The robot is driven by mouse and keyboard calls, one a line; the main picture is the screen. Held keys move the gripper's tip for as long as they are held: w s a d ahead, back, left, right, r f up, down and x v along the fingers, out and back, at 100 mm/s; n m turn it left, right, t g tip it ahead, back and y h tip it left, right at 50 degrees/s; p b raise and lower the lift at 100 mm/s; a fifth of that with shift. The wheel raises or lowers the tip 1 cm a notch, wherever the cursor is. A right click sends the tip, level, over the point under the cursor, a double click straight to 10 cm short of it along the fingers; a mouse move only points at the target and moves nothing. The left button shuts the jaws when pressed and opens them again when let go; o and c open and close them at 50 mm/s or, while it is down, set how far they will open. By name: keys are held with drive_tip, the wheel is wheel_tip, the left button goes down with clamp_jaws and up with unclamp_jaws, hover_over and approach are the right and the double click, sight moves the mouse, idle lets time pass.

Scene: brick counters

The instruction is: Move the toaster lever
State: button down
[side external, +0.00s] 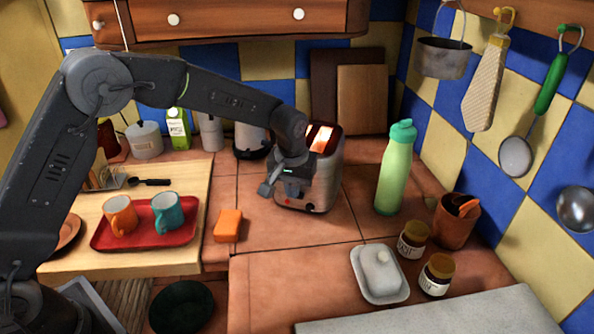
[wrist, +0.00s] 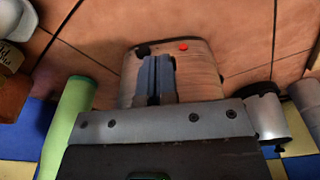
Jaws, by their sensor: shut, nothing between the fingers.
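The toaster (side external: 325,170) is a rounded metal box on the tiled counter, with its top slots glowing orange. In the wrist view the toaster (wrist: 200,72) shows a red button (wrist: 183,46) and a black knob (wrist: 142,50) on its face. I cannot make out the lever; whether the fingers touch the toaster is unclear.
An orange sponge (side external: 229,225) lies left of the toaster. A red tray (side external: 180,233) with two mugs sits further left. A green bottle (side external: 394,175) stands to the right, with jars and a white butter dish (side external: 380,285) nearer the front. Counter in front of the toaster is clear.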

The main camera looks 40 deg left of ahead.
drive_tip(key=shift+s+d+r, duration=0.2)
drive_tip(key=shift+s+r, duration=0.15)
drive_tip(key=shift+s, duration=0.15)
wheel_tip(320, 180, up, 14)
drive_tip(key=s, duration=0.1)
drive_tip(key=shift+s+d, duration=0.15)
drive_tip(key=shift+d, duration=0.1)
drive_tip(key=shift+f, duration=0.15)
